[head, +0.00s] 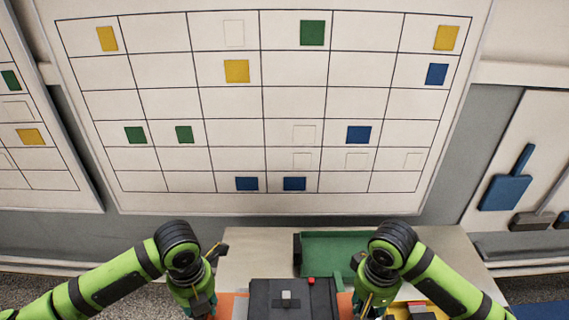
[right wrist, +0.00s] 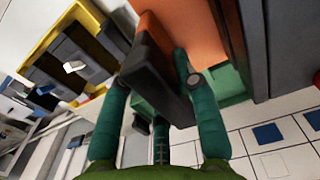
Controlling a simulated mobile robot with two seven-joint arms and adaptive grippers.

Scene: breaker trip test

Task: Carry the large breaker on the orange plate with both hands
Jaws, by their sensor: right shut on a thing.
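The large breaker (head: 290,302) is a dark grey box with a light grey switch and a small red part at its far right corner. It sits on the orange plate (head: 345,304), whose edges show on both sides of it. My right gripper (right wrist: 160,100) is shut on a dark block (right wrist: 152,70) at the plate's edge, seemingly its handle. The plate (right wrist: 190,28) and the breaker's dark side (right wrist: 267,40) also show in the right wrist view. My left gripper (head: 204,302) is at the plate's left edge; its fingers and any grip are unclear.
A green tray-like fixture (head: 335,247) lies on the pale table (head: 262,248) just beyond the breaker. A yellow bin (right wrist: 42,52) with dark pieces stands beside my right gripper. A gridded whiteboard (head: 165,104) with coloured squares hangs on the wall behind.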

